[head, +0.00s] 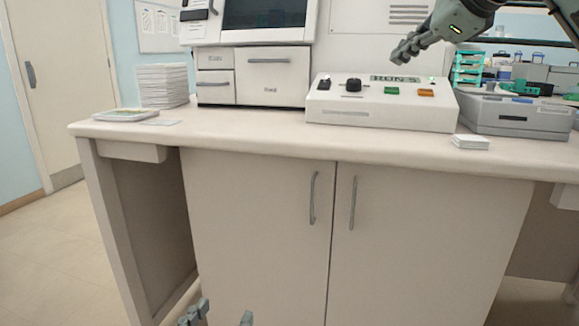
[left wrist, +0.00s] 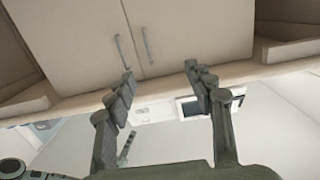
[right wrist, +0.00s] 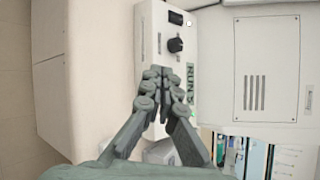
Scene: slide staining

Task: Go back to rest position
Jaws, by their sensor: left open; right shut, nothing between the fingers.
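My right gripper (head: 403,54) is shut and empty. It hangs above the white control box (head: 380,117) on the bench, near the box's upper edge with the RUNS label. In the right wrist view my right gripper (right wrist: 162,72) points at the box's panel, close to the black knob (right wrist: 175,45). My left gripper (head: 220,318) shows only its fingertips at the bottom of the head view, low in front of the bench cabinet. In the left wrist view my left gripper (left wrist: 158,72) is open with nothing between its fingers, facing the cabinet doors (left wrist: 85,35).
The bench top (head: 250,128) has a bare front strip. A white machine with drawers (head: 272,76) and a paper stack (head: 163,86) stand left. A grey case (head: 515,117) and small white stack (head: 470,142) are at right. Floor (head: 50,260) is free at left.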

